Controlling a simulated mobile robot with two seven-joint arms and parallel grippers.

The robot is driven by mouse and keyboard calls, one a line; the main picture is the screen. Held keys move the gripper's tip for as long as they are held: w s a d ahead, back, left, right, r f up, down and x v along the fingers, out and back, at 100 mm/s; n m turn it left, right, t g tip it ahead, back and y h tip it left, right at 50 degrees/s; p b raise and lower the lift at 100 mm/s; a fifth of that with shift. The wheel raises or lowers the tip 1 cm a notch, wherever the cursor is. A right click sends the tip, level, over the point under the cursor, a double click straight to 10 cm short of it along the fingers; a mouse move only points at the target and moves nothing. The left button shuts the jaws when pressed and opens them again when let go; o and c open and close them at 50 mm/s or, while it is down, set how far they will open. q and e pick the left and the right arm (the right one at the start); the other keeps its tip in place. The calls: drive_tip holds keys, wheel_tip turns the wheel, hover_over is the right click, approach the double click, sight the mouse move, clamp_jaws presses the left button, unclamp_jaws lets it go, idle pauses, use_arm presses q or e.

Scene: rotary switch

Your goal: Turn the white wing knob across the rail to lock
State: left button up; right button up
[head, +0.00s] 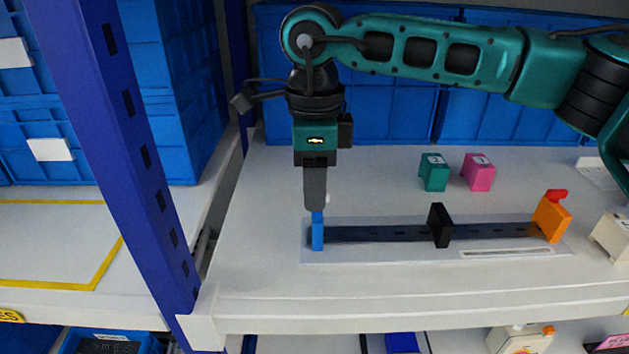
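A dark rail (385,234) lies on the white shelf, with a blue block (317,237) at its left end, a black block (440,226) near its middle and an orange block (549,220) at its right end. My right gripper (315,207) points straight down over the top of the blue block. A small white bit (327,198) shows just right of its fingertips; it may be the white wing knob, the rest hidden behind the fingers. The fingers overlap in this view, so their gap and any grip cannot be seen. My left gripper is not in view.
A red knob (556,195) tops the orange block. Green (433,172) and pink (478,172) blocks stand behind the rail. A cream block (611,236) stands at the right edge. A blue post (120,150) rises left; blue crates (400,115) line the back. The front shelf strip is clear.

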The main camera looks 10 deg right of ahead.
drive_tip(key=shift+f, duration=0.2)
drive_tip(key=shift+c, duration=0.4)
drive_tip(key=c, duration=0.4)
clamp_jaws()
